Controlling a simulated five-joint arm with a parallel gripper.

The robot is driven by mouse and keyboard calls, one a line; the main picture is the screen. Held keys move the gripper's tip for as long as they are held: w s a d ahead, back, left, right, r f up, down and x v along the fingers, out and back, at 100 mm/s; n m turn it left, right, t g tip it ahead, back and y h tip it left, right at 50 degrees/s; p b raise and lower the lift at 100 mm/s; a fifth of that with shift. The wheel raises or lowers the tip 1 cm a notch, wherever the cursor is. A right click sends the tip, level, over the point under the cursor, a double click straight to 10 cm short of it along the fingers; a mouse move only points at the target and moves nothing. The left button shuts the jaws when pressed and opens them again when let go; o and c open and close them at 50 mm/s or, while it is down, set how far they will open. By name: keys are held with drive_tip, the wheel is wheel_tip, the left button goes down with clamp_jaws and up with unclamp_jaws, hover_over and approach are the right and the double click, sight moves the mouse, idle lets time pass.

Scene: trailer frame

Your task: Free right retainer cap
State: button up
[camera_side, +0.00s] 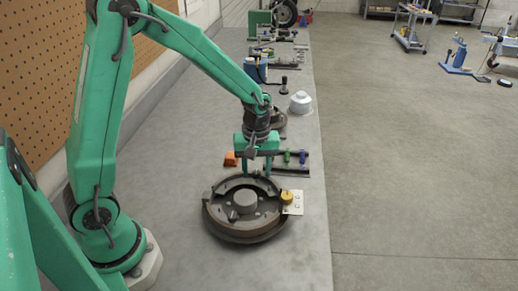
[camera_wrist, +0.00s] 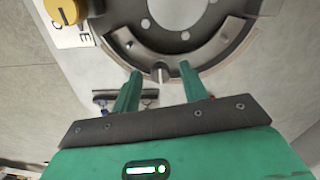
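A round brake assembly (camera_side: 245,232) with curved shoes and a grey central hub (camera_side: 245,199) lies on the bench. My gripper (camera_side: 257,173) points down at its far edge. In the wrist view, my gripper (camera_wrist: 160,73) has its two green fingers apart. A small pale cylindrical piece (camera_wrist: 160,73) stands between the fingertips on the ring's rim, with gaps on both sides; it may be a retainer cap. A dark knob (camera_side: 233,215) sits on the near left part of the assembly. I cannot tell for certain which piece is the right retainer cap.
A yellow knob (camera_side: 287,197) sits by a white lettered plate (camera_side: 294,208) at the assembly's right edge; the knob also shows in the wrist view (camera_wrist: 66,10). An orange block (camera_side: 230,159) and a tool rack (camera_side: 297,166) lie behind. The near bench is clear.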

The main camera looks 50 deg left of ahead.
sight(255, 173)
wheel_tip(255, 173, up, 7)
drive_tip(key=shift+r, duration=0.4)
idle(0.5)
drive_tip(key=s+r+m+t, duration=0.2)
drive_tip(key=s+r+m, duration=0.3)
drive_tip(key=s, duration=0.3)
drive_tip(key=s+r+m+t, duration=0.3)
drive_tip(key=s+r+m, duration=0.2)
drive_tip(key=s, duration=0.3)
drive_tip(key=shift+s+r+m+t, duration=0.15)
drive_tip(key=shift+m+t, duration=0.15)
drive_tip(key=shift+m, duration=0.3)
drive_tip(key=shift+o, duration=0.3)
drive_tip(key=shift+d, duration=0.1)
idle(0.4)
